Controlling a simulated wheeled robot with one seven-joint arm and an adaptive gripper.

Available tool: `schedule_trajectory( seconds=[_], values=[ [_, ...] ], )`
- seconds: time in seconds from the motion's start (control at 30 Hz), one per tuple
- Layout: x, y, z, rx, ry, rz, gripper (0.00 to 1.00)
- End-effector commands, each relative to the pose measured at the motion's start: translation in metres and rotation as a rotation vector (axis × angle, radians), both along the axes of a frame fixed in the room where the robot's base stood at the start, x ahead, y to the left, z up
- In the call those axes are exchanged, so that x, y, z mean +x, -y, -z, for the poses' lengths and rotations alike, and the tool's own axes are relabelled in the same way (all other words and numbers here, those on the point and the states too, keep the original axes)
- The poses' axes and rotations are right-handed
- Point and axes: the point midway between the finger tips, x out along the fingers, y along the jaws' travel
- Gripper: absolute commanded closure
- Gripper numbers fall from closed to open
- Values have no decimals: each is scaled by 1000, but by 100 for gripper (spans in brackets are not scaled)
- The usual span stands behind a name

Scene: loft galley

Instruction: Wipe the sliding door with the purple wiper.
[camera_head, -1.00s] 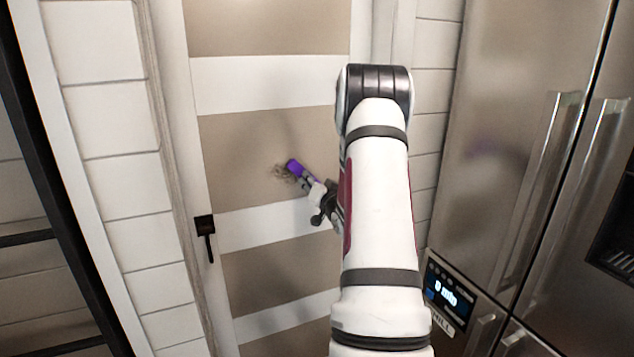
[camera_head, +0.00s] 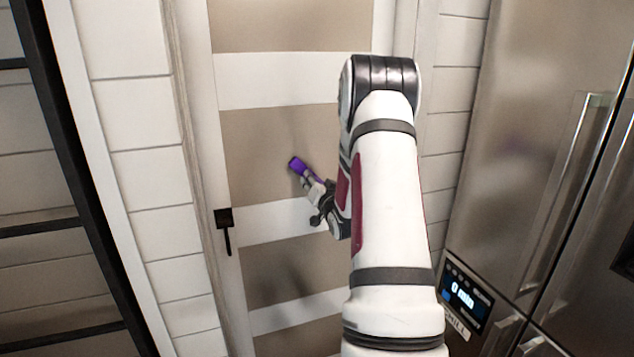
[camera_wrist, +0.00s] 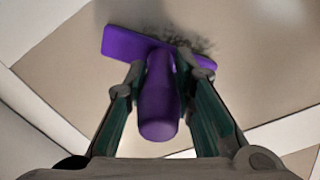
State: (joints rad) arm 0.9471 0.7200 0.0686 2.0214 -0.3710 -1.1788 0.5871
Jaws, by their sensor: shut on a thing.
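The sliding door (camera_head: 265,150) stands ahead, with beige panels, white cross bands and a black handle (camera_head: 226,230) at its left edge. My gripper (camera_wrist: 165,82) is shut on the handle of the purple wiper (camera_wrist: 158,100). The wiper also shows in the head view (camera_head: 297,164), in front of a middle beige panel. Its flat head lies at or close to the door surface; I cannot tell whether it touches. A dark smudge (camera_wrist: 203,44) shows on the panel beside the wiper head's right part in the wrist view. Much of my gripper is hidden behind my arm in the head view.
A steel fridge (camera_head: 530,150) with long bar handles stands close on the right. A white plank wall (camera_head: 140,150) and a black rack-like frame (camera_head: 60,120) are on the left. The door panel left of the wiper is clear.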

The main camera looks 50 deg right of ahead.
Motion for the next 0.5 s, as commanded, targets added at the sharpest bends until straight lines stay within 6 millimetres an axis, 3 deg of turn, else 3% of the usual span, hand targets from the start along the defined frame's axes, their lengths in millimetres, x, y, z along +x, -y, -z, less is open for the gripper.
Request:
schedule_trajectory(
  seconds=[0.3,0.5],
  values=[
    [15,-25,-1,-1,3,-10,100],
    [18,-30,-1,0,4,-6,100]
  ],
)
